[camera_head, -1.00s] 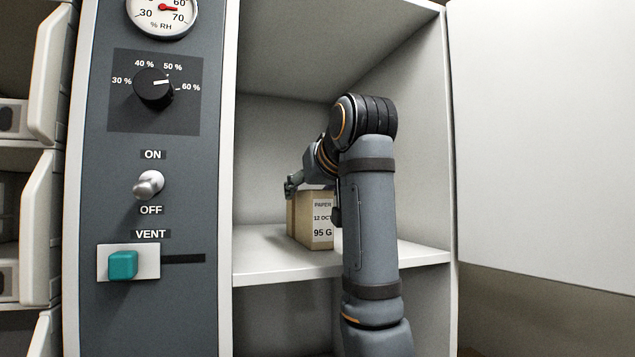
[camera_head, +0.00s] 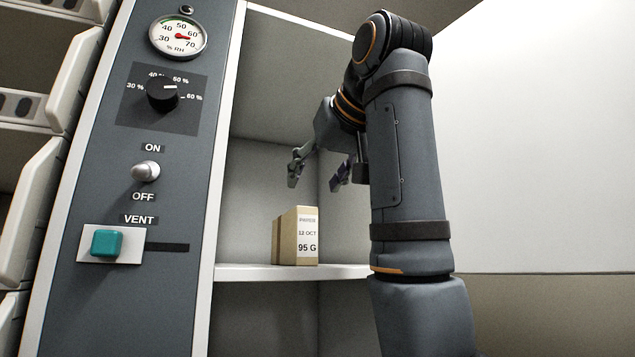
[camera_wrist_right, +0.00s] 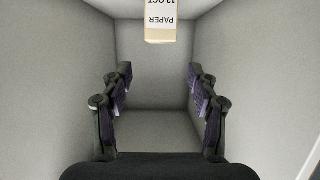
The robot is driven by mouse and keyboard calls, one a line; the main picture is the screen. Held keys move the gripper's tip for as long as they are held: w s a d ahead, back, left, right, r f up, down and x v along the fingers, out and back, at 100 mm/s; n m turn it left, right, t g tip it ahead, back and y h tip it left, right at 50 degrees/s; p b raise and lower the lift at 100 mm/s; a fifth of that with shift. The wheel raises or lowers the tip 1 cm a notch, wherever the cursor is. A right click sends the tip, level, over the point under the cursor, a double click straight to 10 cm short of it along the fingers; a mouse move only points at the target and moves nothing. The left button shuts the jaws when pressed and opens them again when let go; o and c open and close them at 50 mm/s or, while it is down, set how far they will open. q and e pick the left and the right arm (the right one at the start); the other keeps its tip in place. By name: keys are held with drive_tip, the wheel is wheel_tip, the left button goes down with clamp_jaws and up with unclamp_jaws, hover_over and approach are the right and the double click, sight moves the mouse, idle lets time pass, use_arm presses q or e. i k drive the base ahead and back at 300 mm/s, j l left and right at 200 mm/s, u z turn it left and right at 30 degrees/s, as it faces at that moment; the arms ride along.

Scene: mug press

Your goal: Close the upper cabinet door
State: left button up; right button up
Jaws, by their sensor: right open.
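The upper cabinet door (camera_head: 540,130) is a large white panel at the right of the head view, standing open. The upper cabinet compartment (camera_head: 262,185) is open at the front, with grey inner walls. My right gripper (camera_head: 319,178) is inside the compartment opening, above and apart from a tan paper box (camera_head: 296,236). It is open and empty, and its spread fingers also show in the right wrist view (camera_wrist_right: 160,100). My right arm hides part of the compartment and the door's hinge side. My left gripper is not in view.
The box stands on the white shelf (camera_head: 250,272) and also shows at the top of the right wrist view (camera_wrist_right: 162,22). Left of the compartment is a grey control panel (camera_head: 190,215) with a dial, switch and teal slider. Pale drawers line the far left.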

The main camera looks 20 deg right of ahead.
sight(533, 101)
drive_tip(key=k+l, duration=0.1)
drive_tip(key=k, duration=1.4)
